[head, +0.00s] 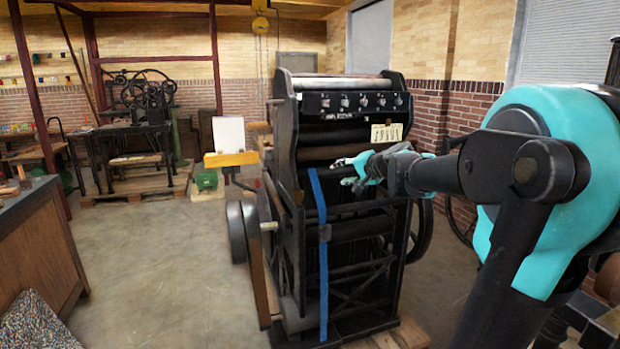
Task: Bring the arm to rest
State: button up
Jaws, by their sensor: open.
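My arm, black and teal, reaches in from the right side of the head view. My gripper (348,172) is at its far end, small in the picture, pointing left in front of the black press (345,235). Its jaws are open, and I see nothing between them. Whether it touches the press I cannot tell. The arm hides part of the press's right side.
The black press stands on a wooden pallet (395,338), with a blue strap (322,250) down its front. A wooden cabinet (45,245) is at the left edge. Another old press (145,110) stands back left. The concrete floor (165,265) between them is clear.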

jog(key=s+f+n+g+h, duration=0.2)
jog(key=s+f+n+g, duration=0.25)
jog(key=s+f, duration=1.25)
jog(key=s+d+f+n+g+h, duration=0.1)
jog(key=s+d+f+h, duration=0.1)
jog(key=s+f, duration=0.5)
jog(key=s+d+f+n+g+h, duration=0.1)
jog(key=s+d+f+g+h, duration=0.1)
jog(key=s+d+f, duration=0.3)
notch_tip(320, 180, down, 3)
jog(key=s, duration=0.2)
jog(key=shift+s+d+f+h, duration=0.2)
jog(key=shift+s+d+h, duration=0.1)
jog(key=shift+h, duration=0.1)
